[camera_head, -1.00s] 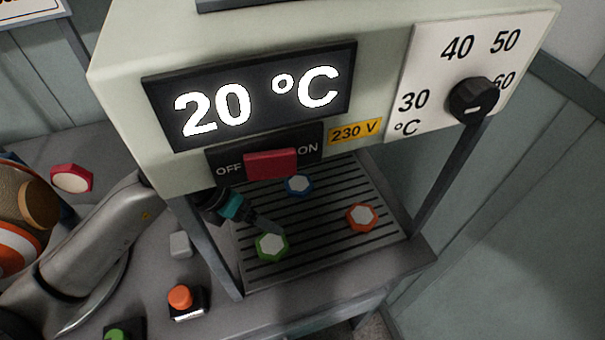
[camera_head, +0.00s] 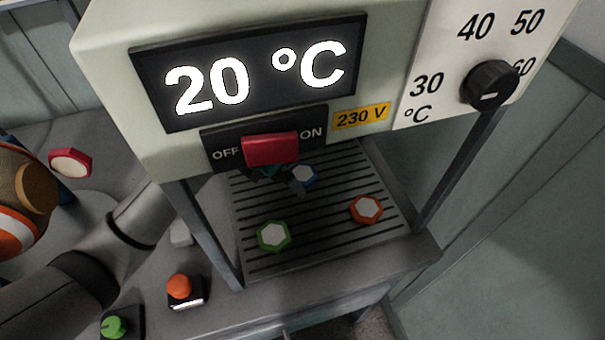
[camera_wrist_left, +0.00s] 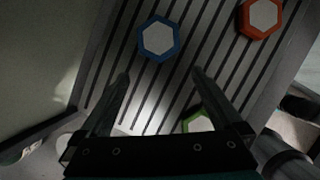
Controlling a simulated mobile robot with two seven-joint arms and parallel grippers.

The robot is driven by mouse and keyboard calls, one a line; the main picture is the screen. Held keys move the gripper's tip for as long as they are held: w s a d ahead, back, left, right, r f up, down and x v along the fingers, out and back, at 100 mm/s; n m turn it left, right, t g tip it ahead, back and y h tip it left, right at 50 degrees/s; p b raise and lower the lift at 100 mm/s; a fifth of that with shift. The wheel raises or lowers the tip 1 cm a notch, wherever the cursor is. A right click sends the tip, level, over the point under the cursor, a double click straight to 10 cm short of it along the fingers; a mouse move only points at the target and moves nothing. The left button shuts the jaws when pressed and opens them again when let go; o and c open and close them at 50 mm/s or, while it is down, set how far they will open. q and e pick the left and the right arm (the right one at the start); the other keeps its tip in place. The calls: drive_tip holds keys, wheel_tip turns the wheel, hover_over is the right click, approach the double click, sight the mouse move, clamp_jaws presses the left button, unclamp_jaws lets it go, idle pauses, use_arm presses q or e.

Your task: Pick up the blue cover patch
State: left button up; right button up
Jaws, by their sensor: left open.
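The blue cover patch (camera_head: 304,174) is a hexagon with a blue rim and a pale centre. It lies on the slatted plate (camera_head: 325,227) inside the press, partly hidden by my left gripper in the head view. In the left wrist view the blue patch (camera_wrist_left: 158,39) lies just beyond the fingertips, roughly centred between them. My left gripper (camera_wrist_left: 161,74) is open and empty. In the head view my left gripper (camera_head: 294,186) reaches in under the press housing, beside the blue patch. My right gripper is not in view.
A green patch (camera_head: 273,236) and an orange-red patch (camera_head: 366,209) lie nearer the plate's front. Press posts stand at the plate's left (camera_head: 205,235) and right (camera_head: 458,168). The housing with a red switch (camera_head: 270,149) overhangs the plate. Orange (camera_head: 179,286) and green (camera_head: 114,326) buttons stand at front left.

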sight(301, 174)
use_arm(q)
drive_tip(key=w+d, duration=0.2)
drive_tip(key=shift+w+d, duration=0.35)
drive_tip(key=shift+b+x, duration=0.55)
drive_tip(key=shift+x, duration=0.65)
drive_tip(key=shift+a+f, duration=0.1)
drive_tip(key=shift+f, duration=0.15)
drive_tip(key=c, duration=1.3)
drive_tip(key=shift+o, duration=0.2)
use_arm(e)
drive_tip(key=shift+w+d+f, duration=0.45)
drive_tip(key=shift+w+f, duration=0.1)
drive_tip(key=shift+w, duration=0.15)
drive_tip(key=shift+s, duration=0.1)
use_arm(q)
drive_tip(key=shift+r, duration=0.15)
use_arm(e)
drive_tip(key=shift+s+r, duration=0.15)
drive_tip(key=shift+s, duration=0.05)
